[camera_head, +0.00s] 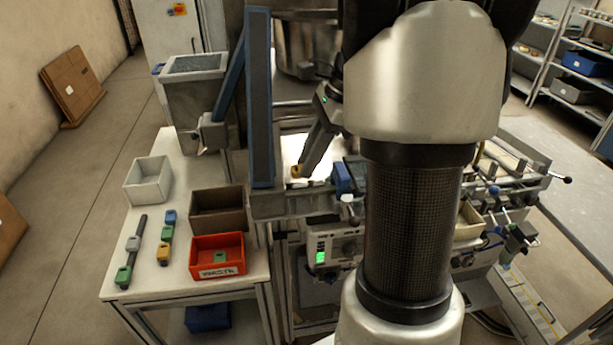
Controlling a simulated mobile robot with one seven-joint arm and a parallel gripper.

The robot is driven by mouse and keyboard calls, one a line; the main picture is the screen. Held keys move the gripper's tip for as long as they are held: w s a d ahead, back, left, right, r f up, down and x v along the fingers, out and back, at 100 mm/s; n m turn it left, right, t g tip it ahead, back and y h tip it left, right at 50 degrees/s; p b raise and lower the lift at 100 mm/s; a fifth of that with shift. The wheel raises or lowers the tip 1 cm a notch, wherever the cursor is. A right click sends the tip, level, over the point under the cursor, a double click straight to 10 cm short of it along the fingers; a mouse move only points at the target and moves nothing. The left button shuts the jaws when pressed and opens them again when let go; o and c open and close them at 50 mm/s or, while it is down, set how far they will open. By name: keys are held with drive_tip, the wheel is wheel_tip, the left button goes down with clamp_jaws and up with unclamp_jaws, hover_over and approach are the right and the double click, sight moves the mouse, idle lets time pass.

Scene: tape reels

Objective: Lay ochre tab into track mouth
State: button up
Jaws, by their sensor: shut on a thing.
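My gripper (309,163) reaches down behind my arm, near the middle of the picture. It is shut on the ochre tab (296,171), a small yellow-brown piece at its tip. The tab is over or beside a bright lit area of the machine, close to the grey rail (284,205) that I take for the track. I cannot tell whether the tab touches it. The track mouth is not clear at this size, and my arm hides much of the machine to the right.
A blue-edged upright column (260,100) stands just left of my gripper. The white table holds a red bin (217,256), a brown bin (217,211), a white bin (148,181) and several coloured tabs (163,253). A blue block (342,178) sits right of the gripper.

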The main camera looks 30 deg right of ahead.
sight(309, 190)
drive_tip(key=shift+f, duration=2.2)
drive_tip(key=shift+f, duration=0.35)
drive_tip(key=o, duration=1)
drive_tip(key=shift+r, duration=0.1)
drive_tip(key=shift+r, duration=0.3)
drive_tip(key=v, duration=1.2)
